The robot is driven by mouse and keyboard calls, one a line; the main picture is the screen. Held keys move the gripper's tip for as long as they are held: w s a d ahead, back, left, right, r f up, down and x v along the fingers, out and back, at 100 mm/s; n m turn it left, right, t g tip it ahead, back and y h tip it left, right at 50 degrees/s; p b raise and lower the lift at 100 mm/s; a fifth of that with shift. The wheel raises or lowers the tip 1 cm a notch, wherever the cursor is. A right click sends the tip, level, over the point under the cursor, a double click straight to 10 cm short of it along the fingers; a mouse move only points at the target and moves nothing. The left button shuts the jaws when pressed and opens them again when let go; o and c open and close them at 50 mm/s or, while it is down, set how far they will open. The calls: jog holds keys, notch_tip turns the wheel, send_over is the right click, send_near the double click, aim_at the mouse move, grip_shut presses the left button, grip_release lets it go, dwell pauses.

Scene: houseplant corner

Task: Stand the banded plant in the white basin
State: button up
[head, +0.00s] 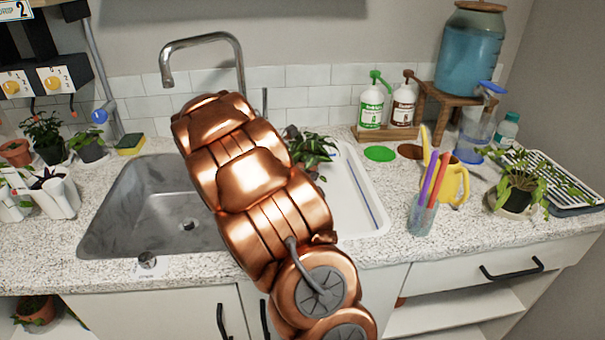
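The white basin (372,205) is set into the counter right of the grey sink, with a blue line along its inner right side. My copper arm crosses the picture and covers the basin's left part. A leafy plant (312,148) shows behind my arm at the basin's back left. Its pot is mostly hidden, so I cannot tell whether it has a band, stands in the basin or is held. My gripper is hidden behind my arm. Another leafy plant (522,180) stands in a pot on the right counter; no band is clear on it.
The grey sink (150,205) and tap (205,42) are at left and back. Several small potted plants (45,135) stand far left. A cup of coloured sticks (422,215) and a yellow watering can (455,182) stand right of the basin. Two bottles (371,105) stand behind.

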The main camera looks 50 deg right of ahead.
jog(key=shift+w+d+f, duration=0.1)
jog(key=shift+w+d, duration=0.8)
jog(key=shift+f, duration=1.75)
jog(key=o, duration=1.7)
jog(key=shift+f, duration=0.15)
jog(key=shift+c, duration=0.2)
jog(key=shift+a+r, duration=0.3)
jog(key=shift+r, duration=0.05)
jog(key=v, duration=1.1)
jog(key=shift+a, duration=0.15)
jog(key=shift+r, duration=0.1)
